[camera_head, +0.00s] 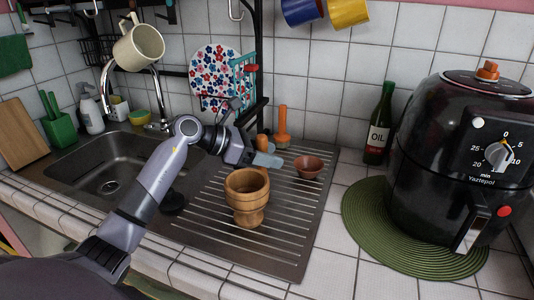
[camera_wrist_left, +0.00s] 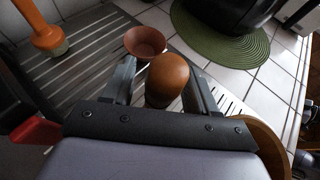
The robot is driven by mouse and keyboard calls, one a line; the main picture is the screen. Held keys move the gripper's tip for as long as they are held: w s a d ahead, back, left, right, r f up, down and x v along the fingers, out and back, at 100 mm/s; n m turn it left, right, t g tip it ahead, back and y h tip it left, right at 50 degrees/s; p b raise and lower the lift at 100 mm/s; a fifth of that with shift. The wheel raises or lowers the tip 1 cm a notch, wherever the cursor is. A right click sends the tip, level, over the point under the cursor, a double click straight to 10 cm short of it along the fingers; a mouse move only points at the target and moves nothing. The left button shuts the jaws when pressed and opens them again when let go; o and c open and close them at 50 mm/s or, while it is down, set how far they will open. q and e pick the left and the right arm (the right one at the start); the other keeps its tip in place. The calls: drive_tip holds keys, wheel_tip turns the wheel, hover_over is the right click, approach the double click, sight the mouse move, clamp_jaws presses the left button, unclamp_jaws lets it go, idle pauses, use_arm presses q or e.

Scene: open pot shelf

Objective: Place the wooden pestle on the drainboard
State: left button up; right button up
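The wooden pestle (camera_head: 262,142) shows only in part in the head view, upright behind my left gripper (camera_head: 268,159). In the left wrist view the rounded brown pestle (camera_wrist_left: 168,76) is between the two fingers of my left gripper (camera_wrist_left: 160,80). A narrow gap shows on its left side, and I cannot tell whether both fingers touch it. Its lower end is hidden. The drainboard (camera_head: 205,222) is the ribbed metal surface under the gripper. My right gripper is not in view.
The wooden mortar (camera_head: 247,212) stands on the drainboard just in front of the gripper. A small terracotta bowl (camera_head: 308,166) and an orange-handled brush (camera_head: 283,124) are near its back. The sink (camera_head: 112,170) is to the left. A black air fryer (camera_head: 450,150) stands right. The drainboard's front right is clear.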

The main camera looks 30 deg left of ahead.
use_arm(q)
drive_tip(key=shift+r, duration=0.25)
drive_tip(key=b+v, duration=0.2)
drive_tip(key=v, duration=0.9)
drive_tip(key=shift+s+a, duration=0.2)
drive_tip(key=shift+s, duration=0.15)
drive_tip(key=shift+r, duration=0.15)
drive_tip(key=shift+s, duration=0.15)
